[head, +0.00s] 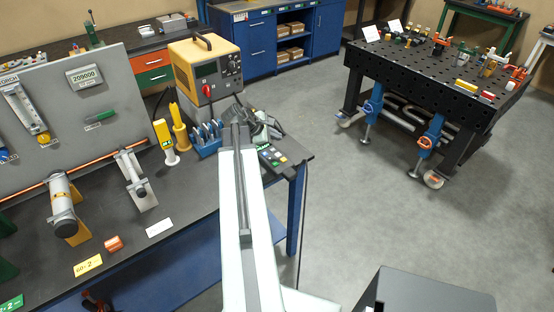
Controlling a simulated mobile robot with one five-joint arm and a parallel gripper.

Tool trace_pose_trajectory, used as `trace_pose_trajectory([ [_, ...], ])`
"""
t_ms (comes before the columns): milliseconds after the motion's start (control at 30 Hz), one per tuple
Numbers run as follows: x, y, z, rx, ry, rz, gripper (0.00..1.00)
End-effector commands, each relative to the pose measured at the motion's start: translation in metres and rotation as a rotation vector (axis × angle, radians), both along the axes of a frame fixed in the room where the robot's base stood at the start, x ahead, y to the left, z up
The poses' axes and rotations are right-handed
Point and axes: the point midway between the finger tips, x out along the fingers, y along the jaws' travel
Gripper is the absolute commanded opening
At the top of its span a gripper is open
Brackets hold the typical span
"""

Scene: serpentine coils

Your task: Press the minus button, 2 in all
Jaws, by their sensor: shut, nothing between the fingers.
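A small dark control pad (272,160) with a green-lit display and several coloured buttons lies near the right end of the workbench, just right of my arm. Its button marks are too small to read, so I cannot tell which one is the minus button. My arm reaches forward over the bench from the bottom of the view. My gripper (267,126) is at the arm's far end, beyond the pad in the picture. It is shut and empty, and its fingertips are small and partly hidden. I cannot tell its height above the bench.
A yellow instrument box (205,70) with a red knob stands behind the gripper. A blue rack (206,138) and yellow tools (164,140) stand left of my arm. A copper tube (85,178) runs through clamps farther left. Open floor separates the bench from a black perforated table (440,75).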

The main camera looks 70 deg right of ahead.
Motion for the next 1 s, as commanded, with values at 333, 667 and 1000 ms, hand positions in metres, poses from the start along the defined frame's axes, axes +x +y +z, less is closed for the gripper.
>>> trace_pose_trajectory([
  [333,0.001,0.000,-0.056,0.000,-0.001,0.001,0.00],
  [667,0.001,0.001,-0.057,0.000,0.000,0.002,0.00],
  [1000,0.002,0.001,-0.057,0.000,0.000,0.002,0.00],
])
